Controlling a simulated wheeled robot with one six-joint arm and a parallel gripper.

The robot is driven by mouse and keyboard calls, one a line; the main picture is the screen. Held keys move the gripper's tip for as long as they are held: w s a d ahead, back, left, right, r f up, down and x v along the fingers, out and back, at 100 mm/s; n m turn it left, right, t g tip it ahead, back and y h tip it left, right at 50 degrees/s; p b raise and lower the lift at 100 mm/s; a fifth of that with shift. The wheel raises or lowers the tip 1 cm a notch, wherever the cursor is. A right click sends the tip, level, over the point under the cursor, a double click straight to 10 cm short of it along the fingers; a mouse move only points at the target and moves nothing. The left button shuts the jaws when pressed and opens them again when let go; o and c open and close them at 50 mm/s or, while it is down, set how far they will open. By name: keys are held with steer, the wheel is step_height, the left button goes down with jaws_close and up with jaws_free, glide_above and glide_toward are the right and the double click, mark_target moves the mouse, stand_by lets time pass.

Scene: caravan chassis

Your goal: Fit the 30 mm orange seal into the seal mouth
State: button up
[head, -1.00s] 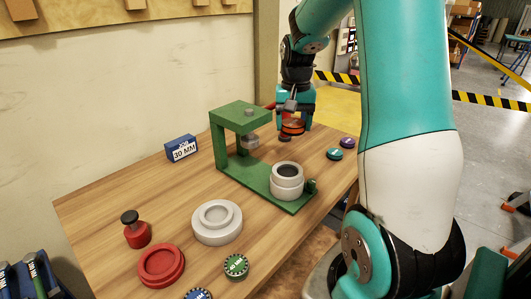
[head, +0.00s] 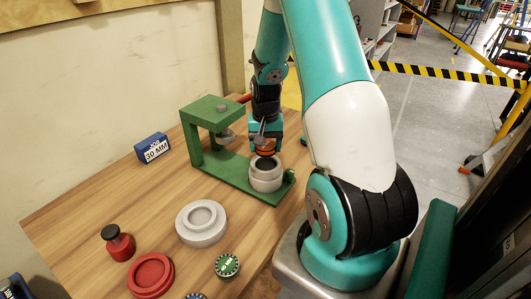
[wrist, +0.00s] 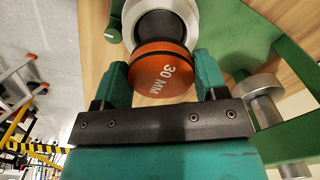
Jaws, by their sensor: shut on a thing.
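My gripper (head: 265,138) is shut on the orange seal (wrist: 165,72), marked 30 MM; its orange edge also shows in the head view (head: 265,150). The jaws grip it from two sides. A grey stepped cup (head: 266,181) with a dark round mouth stands upright on the base of the green press. The seal is just above the cup in the head view. In the wrist view it covers the near part of the cup (wrist: 130,12), off to one side of the dark mouth. I cannot tell whether they touch.
The green press frame (head: 188,148) stands left of my gripper. A 30 MM block (head: 152,148) is behind it. A pale ring (head: 185,228), a red knobbed piece (head: 120,245), a red dish (head: 151,273) and a green disc (head: 227,265) lie in front.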

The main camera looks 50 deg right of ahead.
mark_target(266, 167)
step_height(266, 167, down, 4)
steer(key=shift+r+p, duration=0.1)
steer(key=shift+p, duration=0.4)
steer(key=shift+f, duration=0.25)
steer(key=shift+s+f+b, duration=0.1)
steer(key=shift+f+b, duration=0.45)
